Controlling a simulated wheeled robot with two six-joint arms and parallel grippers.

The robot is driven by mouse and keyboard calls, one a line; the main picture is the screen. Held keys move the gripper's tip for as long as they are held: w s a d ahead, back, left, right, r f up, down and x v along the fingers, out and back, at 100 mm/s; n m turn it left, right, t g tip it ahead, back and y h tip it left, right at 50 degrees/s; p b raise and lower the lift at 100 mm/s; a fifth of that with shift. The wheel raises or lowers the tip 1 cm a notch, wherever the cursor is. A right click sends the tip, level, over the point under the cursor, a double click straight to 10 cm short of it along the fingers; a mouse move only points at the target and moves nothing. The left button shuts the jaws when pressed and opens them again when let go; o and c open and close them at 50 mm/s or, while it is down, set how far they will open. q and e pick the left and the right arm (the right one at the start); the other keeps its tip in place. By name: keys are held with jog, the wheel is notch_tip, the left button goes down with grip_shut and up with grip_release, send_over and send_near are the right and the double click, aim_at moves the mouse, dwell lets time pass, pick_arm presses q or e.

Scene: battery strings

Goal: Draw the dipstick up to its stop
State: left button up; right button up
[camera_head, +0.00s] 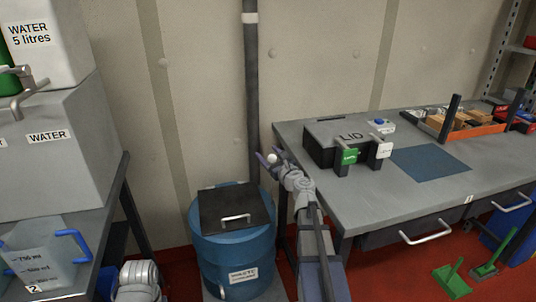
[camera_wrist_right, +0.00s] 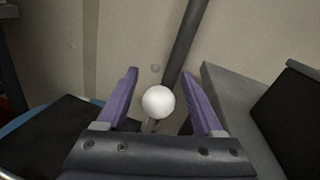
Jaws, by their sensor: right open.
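The dipstick shows as a white ball knob (camera_head: 272,158) beside the dark pipe, at the left back corner of the workbench. In the right wrist view the knob (camera_wrist_right: 158,101) sits between my two purple fingers, with a gap on each side. A short piece of pale stem shows just below it; the rest is hidden by my gripper. My right gripper (camera_head: 269,157) is open around the knob and does not visibly touch it. My left gripper is not in view; only part of my left arm shows at the bottom left.
A blue waste drum (camera_head: 232,252) with a dark lid (camera_head: 222,207) stands left of my right arm. A dark vertical pipe (camera_head: 252,90) runs behind. The workbench (camera_head: 372,205) at right holds a black LID box (camera_head: 338,143) and an orange tray (camera_head: 467,133). Water containers stand left.

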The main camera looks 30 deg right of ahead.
aim_at(274, 160)
jog(key=s, duration=0.7)
jog(key=shift+s+a, duration=0.15)
